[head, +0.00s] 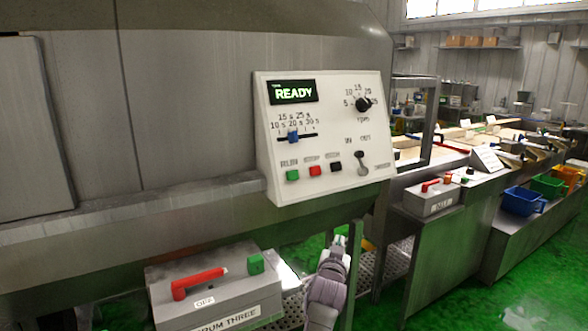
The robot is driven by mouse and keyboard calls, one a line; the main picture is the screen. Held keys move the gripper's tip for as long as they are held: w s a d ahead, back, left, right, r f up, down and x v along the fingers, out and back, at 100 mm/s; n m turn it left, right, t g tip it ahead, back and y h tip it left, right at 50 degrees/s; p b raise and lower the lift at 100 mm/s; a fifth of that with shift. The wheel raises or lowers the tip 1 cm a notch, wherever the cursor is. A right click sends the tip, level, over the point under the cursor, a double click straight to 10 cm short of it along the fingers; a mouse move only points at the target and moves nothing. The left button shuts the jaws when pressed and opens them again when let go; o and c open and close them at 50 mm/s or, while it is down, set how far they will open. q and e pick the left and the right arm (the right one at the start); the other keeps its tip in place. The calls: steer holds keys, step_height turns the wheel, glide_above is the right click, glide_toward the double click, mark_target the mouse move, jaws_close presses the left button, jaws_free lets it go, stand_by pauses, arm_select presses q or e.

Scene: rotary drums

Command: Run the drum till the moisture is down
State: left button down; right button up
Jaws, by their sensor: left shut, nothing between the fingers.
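The big grey drum (190,90) fills the left and centre. Its pale control panel (325,190) carries a display (293,92) that reads READY in green. Below are a blue slider (292,136) on a seconds scale, a green RUN button (292,175), a red button (315,171) and a black button (336,167). A black rpm knob (362,104) sits upper right, above a grey IN/OUT lever (360,161). My left gripper (340,242) is shut and empty, below the panel and apart from it. My right gripper is not in view.
A grey box (160,300) labelled DRUM THREE, with a red handle (198,283) and a green button (255,264), stands at the lower left. Another grey box (432,205) sits on the right bench. Blue (523,200), green and orange bins stand farther right. Green floor is open there.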

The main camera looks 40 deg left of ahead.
arm_select(q)
steer(key=s+a+r+n+y+p, duration=0.1)
steer(key=a+r+y, duration=0.1)
steer(key=r, duration=0.7)
steer(key=s+a+r+n+y+p, duration=0.1)
steer(key=a+r, duration=0.3)
steer(key=r, duration=0.6)
steer(key=shift+s+r+n+t+y, duration=0.2)
steer(key=shift+s+n+t+y, duration=0.25)
steer(key=shift+n+y, duration=0.35)
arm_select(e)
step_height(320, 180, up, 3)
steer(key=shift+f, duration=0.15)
arm_select(q)
steer(key=shift+a+f, duration=0.1)
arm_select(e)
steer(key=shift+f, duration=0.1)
arm_select(q)
steer(key=shift+a, duration=0.1)
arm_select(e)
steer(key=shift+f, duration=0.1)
